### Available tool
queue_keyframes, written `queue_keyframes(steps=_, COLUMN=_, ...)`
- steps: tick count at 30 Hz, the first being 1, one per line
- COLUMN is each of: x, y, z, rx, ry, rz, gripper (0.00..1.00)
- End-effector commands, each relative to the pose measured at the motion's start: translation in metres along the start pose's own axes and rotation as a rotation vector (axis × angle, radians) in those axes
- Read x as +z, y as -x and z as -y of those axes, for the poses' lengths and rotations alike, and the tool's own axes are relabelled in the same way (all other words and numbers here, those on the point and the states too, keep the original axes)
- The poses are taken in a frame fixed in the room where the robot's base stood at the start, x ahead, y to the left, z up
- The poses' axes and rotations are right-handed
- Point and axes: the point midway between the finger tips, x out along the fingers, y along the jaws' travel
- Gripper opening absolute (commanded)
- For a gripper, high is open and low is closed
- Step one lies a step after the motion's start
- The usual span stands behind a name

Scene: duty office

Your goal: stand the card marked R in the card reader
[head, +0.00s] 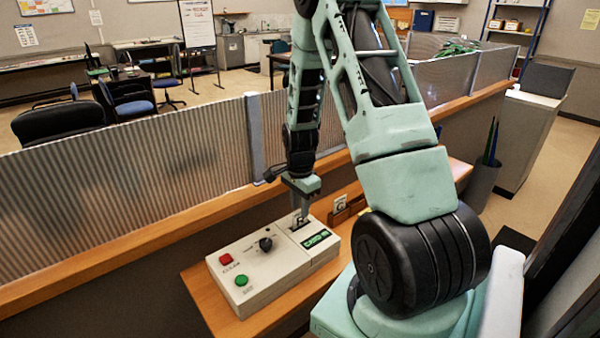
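The card reader (262,287) is a beige box on the wooden desk, with a red button, a green button, a black knob and a dark slot area at its far end. A small white card with a dark letter that looks like R (298,222) stands upright at the slot area. My gripper (304,212) points down right above the reader, its fingers at the card's top edge and seemingly closed on it. The card's lower edge is hard to make out, so I cannot tell how deep it sits in the slot.
Another white card (340,204) stands in a dark wooden holder (347,214) behind the reader. A ribbed partition (120,195) with a wooden ledge runs behind the desk (207,290). The desk left of the holder is mostly taken by the reader.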

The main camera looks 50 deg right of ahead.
Motion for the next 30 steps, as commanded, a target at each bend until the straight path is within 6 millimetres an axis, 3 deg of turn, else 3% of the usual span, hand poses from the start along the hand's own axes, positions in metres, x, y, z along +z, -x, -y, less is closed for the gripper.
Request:
queue_keyframes(steps=18, x=0.0, y=0.126, z=0.001, rx=-0.005, ry=0.002, rz=-0.002, gripper=0.3)
queue_keyframes(steps=24, x=0.0, y=0.143, z=0.001, rx=-0.002, ry=0.001, rz=-0.001, gripper=0.3)
queue_keyframes(steps=30, x=0.0, y=0.146, z=0.0, rx=0.0, ry=0.001, rz=0.0, gripper=0.3)
